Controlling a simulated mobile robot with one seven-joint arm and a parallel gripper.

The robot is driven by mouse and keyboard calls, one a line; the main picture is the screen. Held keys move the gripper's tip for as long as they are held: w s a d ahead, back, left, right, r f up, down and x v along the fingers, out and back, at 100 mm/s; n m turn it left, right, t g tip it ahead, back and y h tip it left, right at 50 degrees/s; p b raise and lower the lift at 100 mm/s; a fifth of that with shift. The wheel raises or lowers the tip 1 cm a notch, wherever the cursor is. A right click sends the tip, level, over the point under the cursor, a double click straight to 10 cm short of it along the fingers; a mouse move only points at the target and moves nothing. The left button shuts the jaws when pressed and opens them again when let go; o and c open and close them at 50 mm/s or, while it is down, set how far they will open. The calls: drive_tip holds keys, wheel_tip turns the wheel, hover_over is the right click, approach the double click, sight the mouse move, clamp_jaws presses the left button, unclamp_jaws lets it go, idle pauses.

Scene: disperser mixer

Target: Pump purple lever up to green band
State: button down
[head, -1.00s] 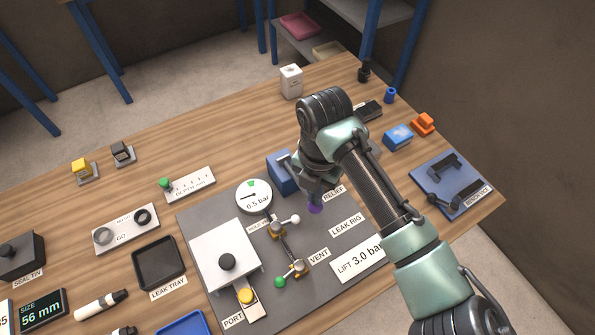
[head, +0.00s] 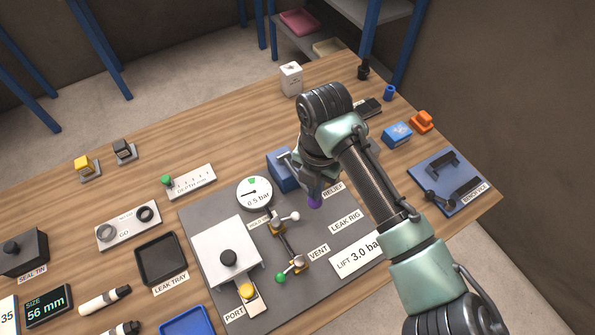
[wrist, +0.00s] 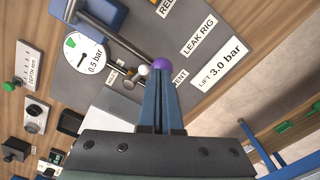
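The purple knob of the lever (head: 315,202) shows just below my gripper (head: 312,190) in the head view. In the wrist view the round purple knob (wrist: 163,64) sits right at the tips of my gripper (wrist: 161,76). The two blue fingers lie close together, and the knob is wider than the gap between them. I cannot tell whether they pinch it or only touch it. A metal rod (wrist: 112,42) runs from the blue pump block (head: 284,172) to the knob. The dial gauge (head: 254,193) has a green band at its top and reads 0.5 bar.
White-knobbed (head: 294,216) and green-knobbed (head: 281,278) valve levers stand close by on the grey leak rig board (head: 345,200). A label reads LIFT 3.0 bar (head: 357,254).

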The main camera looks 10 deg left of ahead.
drive_tip(key=shift+f, duration=0.75)
drive_tip(key=shift+r+p, duration=1.3)
drive_tip(key=shift+r, duration=0.55)
drive_tip(key=shift+p, duration=0.4)
drive_tip(key=shift+f, duration=0.15)
wheel_tip(320, 180, down, 4)
drive_tip(key=b, duration=0.3)
drive_tip(key=shift+r, duration=0.25)
drive_tip(key=shift+r+p, duration=1.65)
drive_tip(key=shift+r, duration=0.3)
